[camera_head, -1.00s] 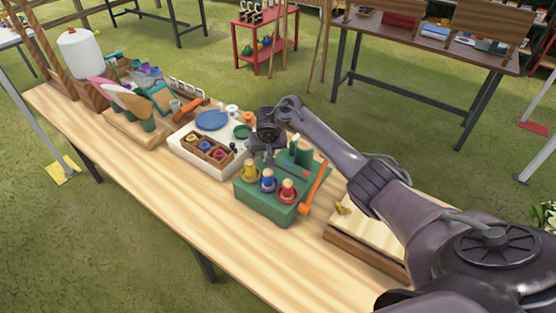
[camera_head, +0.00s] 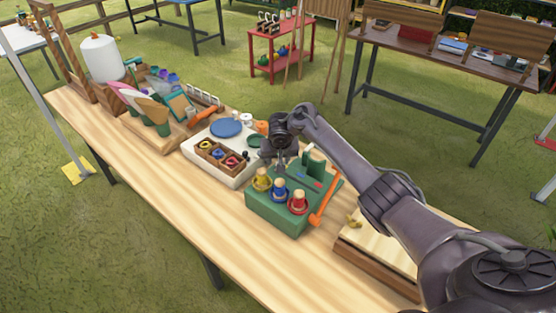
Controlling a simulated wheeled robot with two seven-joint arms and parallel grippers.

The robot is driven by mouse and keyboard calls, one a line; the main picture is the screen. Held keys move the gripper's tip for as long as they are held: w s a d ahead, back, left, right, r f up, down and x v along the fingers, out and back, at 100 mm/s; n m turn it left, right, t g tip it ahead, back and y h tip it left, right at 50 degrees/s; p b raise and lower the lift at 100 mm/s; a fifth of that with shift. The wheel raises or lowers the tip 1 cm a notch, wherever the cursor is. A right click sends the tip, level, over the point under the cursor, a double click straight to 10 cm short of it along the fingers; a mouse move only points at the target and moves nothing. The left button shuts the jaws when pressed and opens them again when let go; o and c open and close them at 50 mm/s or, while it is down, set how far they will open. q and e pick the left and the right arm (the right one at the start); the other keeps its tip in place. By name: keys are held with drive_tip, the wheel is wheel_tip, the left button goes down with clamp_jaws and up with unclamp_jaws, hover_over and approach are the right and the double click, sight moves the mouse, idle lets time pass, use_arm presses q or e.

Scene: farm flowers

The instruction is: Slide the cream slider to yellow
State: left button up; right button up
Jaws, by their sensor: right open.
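A green box (camera_head: 277,219) stands on the wooden table. I cannot make out the cream slider apart from these cream tops. My right gripper (camera_head: 279,163) is open and points down over the back left part of the box, behind the yellow piece. Its fingertips are small and dark, and I cannot tell whether they touch anything. My left gripper is not in view.
An orange handle (camera_head: 322,203) sticks up at the box's right side. A white tray (camera_head: 222,166) with a blue disc and a wooden compartment box lies to the left. A wooden board (camera_head: 380,243) lies to the right. The table's front left is clear.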

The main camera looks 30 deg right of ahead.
drive_tip(key=v, duration=0.6)
drive_tip(key=shift+r+p, duration=0.2)
drive_tip(key=shift+p, duration=0.25)
drive_tip(key=shift+s, duration=0.15)
